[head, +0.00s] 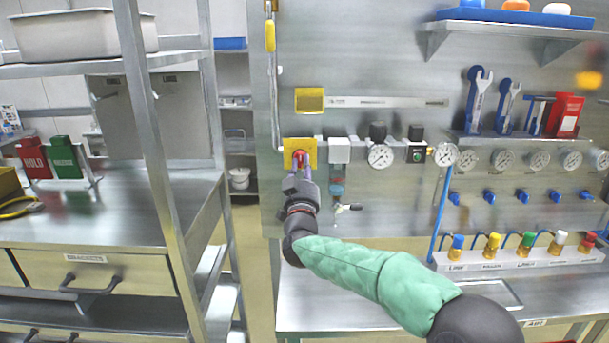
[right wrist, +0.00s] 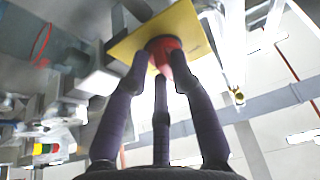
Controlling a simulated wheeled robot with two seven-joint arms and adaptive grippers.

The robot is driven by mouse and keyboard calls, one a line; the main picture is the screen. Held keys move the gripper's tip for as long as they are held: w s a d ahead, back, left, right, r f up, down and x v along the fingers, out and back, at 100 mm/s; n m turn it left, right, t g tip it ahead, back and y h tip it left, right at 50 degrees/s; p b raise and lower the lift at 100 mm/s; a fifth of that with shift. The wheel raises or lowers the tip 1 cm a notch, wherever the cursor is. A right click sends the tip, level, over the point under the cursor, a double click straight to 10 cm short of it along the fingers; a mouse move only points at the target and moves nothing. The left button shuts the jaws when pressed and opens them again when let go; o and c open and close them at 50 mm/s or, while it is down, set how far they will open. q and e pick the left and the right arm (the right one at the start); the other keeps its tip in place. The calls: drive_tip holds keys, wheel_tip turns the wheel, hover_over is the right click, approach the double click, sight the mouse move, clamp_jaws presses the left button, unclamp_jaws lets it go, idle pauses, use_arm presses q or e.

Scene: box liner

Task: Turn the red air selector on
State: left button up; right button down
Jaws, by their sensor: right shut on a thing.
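The red air selector (head: 298,155) is a red knob on a yellow square plate (head: 309,146), fixed to the grey metal panel. My right gripper (head: 301,168) reaches up to it from below, its fingers at the knob. In the right wrist view the red knob (right wrist: 164,46) sits in front of the yellow plate, with the dark fingers (right wrist: 160,78) of my right gripper closed around its near part. The fingers hide part of the knob, and I cannot read its position. My left gripper is not in view.
Right of the selector are a white block (head: 340,150), a round gauge (head: 380,156) and a black-topped valve (head: 416,134). Another yellow plate (head: 309,100) is above. A metal shelf rack (head: 150,130) stands to the left. The workbench (head: 340,305) below is mostly clear.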

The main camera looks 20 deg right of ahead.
drive_tip(key=m+h, duration=0.1)
drive_tip(key=m, duration=0.1)
drive_tip(key=r+m+g+h, duration=0.1)
drive_tip(key=m, duration=0.2)
drive_tip(key=m+h, duration=0.1)
drive_tip(key=m, duration=0.2)
drive_tip(key=shift+a+r+g, duration=0.15)
drive_tip(key=shift+a+g, duration=0.2)
drive_tip(key=shift+g, duration=0.05)
drive_tip(key=shift+m+g+h, duration=0.7)
drive_tip(key=shift+m+h, duration=0.2)
drive_tip(key=shift+m, duration=1.2)
drive_tip(key=shift+r+m, duration=0.1)
drive_tip(key=shift+m, duration=0.2)
drive_tip(key=c, duration=1.1)
unclamp_jaws()
drive_tip(key=shift+s, duration=0.1)
drive_tip(key=shift+c, duration=0.2)
drive_tip(key=shift+f, duration=0.45)
drive_tip(key=shift+a, duration=0.1)
